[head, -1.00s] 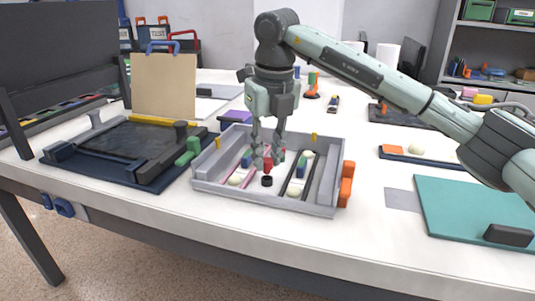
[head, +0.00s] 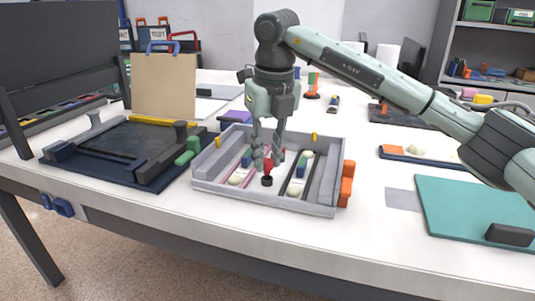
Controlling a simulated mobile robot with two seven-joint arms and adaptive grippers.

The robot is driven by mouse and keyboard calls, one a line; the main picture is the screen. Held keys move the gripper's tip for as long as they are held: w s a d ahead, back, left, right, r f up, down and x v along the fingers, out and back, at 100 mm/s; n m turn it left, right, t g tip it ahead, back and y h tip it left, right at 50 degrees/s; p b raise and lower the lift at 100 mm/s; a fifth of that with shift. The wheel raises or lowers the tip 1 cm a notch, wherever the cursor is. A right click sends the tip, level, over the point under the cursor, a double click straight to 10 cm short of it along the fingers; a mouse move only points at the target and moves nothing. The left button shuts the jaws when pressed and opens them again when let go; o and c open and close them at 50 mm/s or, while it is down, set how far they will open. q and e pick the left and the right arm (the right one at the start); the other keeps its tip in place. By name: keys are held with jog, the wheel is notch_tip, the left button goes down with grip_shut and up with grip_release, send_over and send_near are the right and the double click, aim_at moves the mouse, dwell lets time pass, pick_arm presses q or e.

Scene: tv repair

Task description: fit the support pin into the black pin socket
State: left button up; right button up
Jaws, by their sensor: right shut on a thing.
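My right gripper (head: 267,160) points down over the grey tray (head: 330,170). Its fingers are shut on a small red piece, which looks like the support pin (head: 267,170). The fingers hide much of the pin. The black pin socket (head: 267,181) is a small dark ring on the tray floor. The pin's lower end is right at the top of the socket in this view. I cannot tell whether it is inside or just above it. My left gripper is not in view.
The tray also holds dark rods (head: 307,182), a pale ball (head: 235,180) and small coloured pieces. An orange part (head: 347,184) sits on its right side. A dark fixture (head: 125,150) stands to the left.

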jog(key=shift+f+b, duration=0.65)
jog(key=shift+f, duration=0.35)
jog(key=o, duration=0.8)
jog(key=shift+r, duration=0.1)
notch_tip(320, 180, up, 12)
jog(key=s, duration=0.1)
jog(key=shift+s+d, duration=0.35)
jog(key=shift+d, duration=0.05)
